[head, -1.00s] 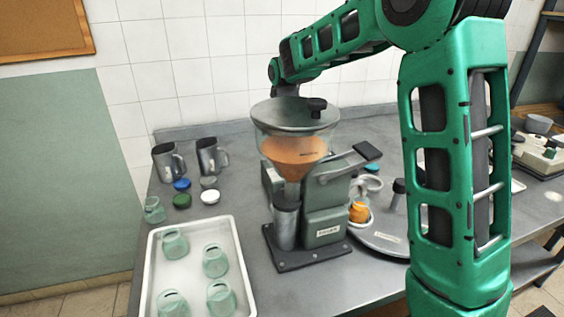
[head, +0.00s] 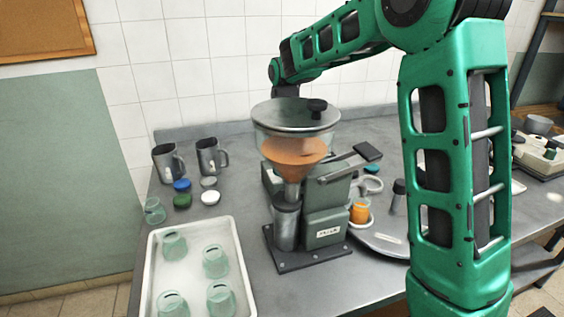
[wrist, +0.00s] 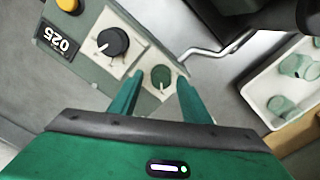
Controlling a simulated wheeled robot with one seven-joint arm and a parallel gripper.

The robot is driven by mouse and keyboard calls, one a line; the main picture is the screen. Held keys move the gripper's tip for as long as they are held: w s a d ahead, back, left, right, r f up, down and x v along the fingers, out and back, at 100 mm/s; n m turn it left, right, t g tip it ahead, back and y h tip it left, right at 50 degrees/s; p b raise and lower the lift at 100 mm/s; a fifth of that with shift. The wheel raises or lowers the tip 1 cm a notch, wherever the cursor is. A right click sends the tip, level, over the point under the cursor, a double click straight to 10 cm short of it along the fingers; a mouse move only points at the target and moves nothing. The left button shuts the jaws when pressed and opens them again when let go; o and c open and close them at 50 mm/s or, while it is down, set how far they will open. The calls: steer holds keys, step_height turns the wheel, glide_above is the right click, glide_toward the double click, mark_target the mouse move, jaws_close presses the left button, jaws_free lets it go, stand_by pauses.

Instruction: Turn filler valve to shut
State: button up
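The filler (head: 325,232) stands on the table in the head view, a grey-green machine with a glass hopper (head: 292,150) of orange filling. A jar (head: 359,213) holding orange sits at its right side. In the wrist view its panel (wrist: 85,75) carries a black dial (wrist: 112,42) with a white pointer and a smaller green round knob (wrist: 161,78) with a pale mark. I cannot tell for certain which is the valve. My gripper (wrist: 161,84) is open, its green fingers on either side of the green knob; contact is unclear. The filler hides my gripper in the head view.
A white tray (head: 153,262) with several upturned glass jars is at the front left. Two metal mugs (head: 210,157) and several lids stand behind it. A bent metal rod (wrist: 208,50) passes close to the right finger. A round grey turntable (head: 385,240) is right of the filler.

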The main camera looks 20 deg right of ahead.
steer(key=shift+r, duration=0.1)
step_height(320, 180, up, 11)
steer(key=shift+f, duration=0.2)
stand_by(0.5)
